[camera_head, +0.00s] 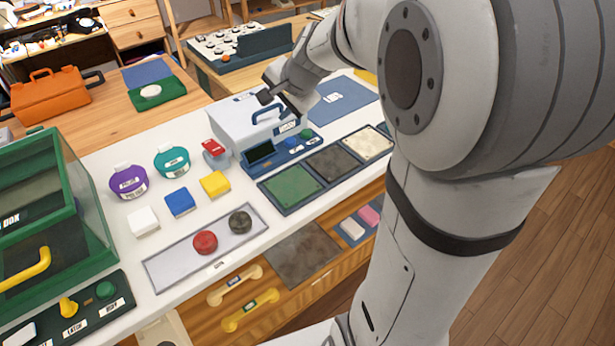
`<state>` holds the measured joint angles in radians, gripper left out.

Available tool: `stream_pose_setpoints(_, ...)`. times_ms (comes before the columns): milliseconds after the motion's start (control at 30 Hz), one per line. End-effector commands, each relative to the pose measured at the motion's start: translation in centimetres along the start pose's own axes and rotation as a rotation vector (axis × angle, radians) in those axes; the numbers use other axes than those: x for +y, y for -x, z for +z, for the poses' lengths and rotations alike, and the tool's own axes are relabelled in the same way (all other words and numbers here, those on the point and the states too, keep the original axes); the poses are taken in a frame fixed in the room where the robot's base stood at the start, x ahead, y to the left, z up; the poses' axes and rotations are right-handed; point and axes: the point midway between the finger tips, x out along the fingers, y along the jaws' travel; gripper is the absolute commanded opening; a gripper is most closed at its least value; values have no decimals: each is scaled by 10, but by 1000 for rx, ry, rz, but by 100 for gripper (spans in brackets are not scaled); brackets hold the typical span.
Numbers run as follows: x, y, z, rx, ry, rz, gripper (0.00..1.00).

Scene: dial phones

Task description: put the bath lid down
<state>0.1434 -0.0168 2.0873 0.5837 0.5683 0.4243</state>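The bath is a pale grey-white box (229,122) on the white worktop, in the upper middle of the head view. A blue bar handle (267,113) stands out on its lid, on the side facing me. My gripper (277,102) is right by the handle, at the bath's right side. Its dark fingers overlap the handle's upper end in the picture. I cannot tell if they touch it or how far apart they are. My gripper hides part of the lid, and I cannot tell whether the lid is fully down.
A control panel (283,148) with a screen and buttons sits in front of the bath. Green, dark and speckled pads (291,184) lie before it. Purple (129,182) and teal (172,162) tubs, coloured blocks and a green box (83,190) stand left. My arm covers the right side.

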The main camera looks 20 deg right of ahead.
Motion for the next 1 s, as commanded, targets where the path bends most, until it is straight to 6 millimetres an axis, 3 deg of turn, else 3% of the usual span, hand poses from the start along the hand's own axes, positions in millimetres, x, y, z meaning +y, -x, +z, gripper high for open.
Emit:
stream_pose_setpoints(100, 47, 34, 55, -66, 313, 109, 34)
stream_pose_setpoints(200, 93, 57, 90, -127, 564, 209, 34)
stream_pose_setpoints(300, 135, 76, 113, -179, 767, 296, 34)
stream_pose_setpoints(433, 171, 91, 127, -225, 933, 375, 34)
stream_pose_setpoints(633, 183, 94, 138, -247, 1002, 409, 34)
stream_pose_setpoints(833, 181, 96, 137, -245, 998, 407, 34)
stream_pose_setpoints(1000, 170, 112, 134, -238, 999, 404, 34)
